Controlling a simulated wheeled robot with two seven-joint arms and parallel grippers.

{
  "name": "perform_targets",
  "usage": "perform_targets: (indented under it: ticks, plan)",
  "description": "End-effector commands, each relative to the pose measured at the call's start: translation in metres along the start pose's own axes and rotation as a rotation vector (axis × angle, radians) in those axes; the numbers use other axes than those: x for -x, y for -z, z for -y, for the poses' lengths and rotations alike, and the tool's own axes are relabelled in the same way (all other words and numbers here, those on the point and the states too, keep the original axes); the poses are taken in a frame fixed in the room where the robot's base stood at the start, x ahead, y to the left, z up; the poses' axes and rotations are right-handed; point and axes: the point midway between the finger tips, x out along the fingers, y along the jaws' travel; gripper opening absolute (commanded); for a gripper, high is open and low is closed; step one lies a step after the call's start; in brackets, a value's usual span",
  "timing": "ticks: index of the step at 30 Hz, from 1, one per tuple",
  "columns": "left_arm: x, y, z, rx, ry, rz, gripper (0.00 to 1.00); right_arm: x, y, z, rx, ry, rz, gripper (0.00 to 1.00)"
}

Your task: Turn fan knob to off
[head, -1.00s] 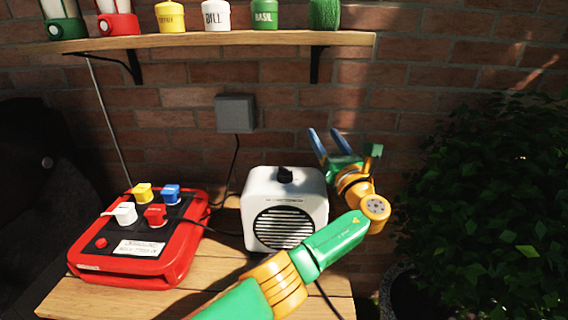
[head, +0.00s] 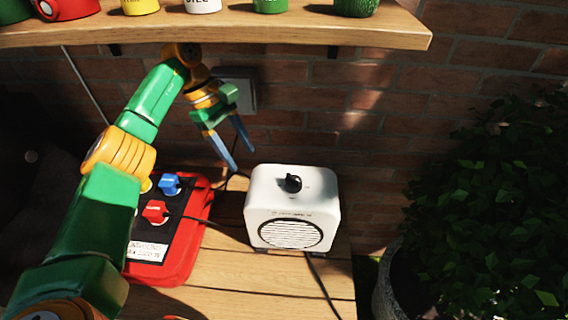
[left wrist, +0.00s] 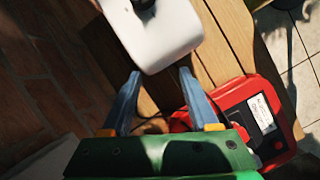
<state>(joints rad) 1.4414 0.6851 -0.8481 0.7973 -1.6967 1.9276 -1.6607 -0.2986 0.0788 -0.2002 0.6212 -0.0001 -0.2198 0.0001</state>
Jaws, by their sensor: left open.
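The white fan (head: 265,205) stands on the wooden table with its round grille facing me. Its black knob (head: 293,183) sits on top; the pointer's setting is too small to read. My left gripper (head: 241,158) is open and empty, pointing down just behind and left of the fan, apart from the knob. In the left wrist view the fan (left wrist: 170,45) lies just beyond the two blue fingertips (left wrist: 160,73), and the knob (left wrist: 143,4) is cut off by the top edge. My right gripper is not in view.
A red panel box (head: 190,255) with coloured plugs is left of the fan, partly behind my left arm. A shelf (head: 300,28) with pots hangs above. A grey wall box (head: 243,92) is behind the gripper. A leafy plant (head: 480,200) is at right.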

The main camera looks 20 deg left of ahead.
Motion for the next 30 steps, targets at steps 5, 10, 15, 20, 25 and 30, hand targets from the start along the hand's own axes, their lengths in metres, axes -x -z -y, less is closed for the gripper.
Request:
perform_targets:
  ticks: [5,10,15,20,25,30]
  plan:
    - [-0.017,-0.044,-0.007,-0.009,0.002,0.002,0.61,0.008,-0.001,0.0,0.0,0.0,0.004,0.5]
    - [-0.033,-0.087,-0.016,-0.008,0.001,0.003,0.61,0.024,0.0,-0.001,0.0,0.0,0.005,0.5]
    - [-0.055,-0.098,-0.017,0.0,0.002,0.005,0.61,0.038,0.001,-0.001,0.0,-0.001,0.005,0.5]
    - [-0.068,-0.096,-0.018,-0.001,-0.001,0.004,0.61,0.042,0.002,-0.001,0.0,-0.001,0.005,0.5]
    - [-0.071,-0.095,-0.018,-0.001,-0.003,0.004,0.61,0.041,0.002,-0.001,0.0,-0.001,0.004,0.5]
    - [-0.071,-0.095,-0.018,-0.001,-0.003,0.004,0.42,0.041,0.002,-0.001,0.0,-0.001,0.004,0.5]
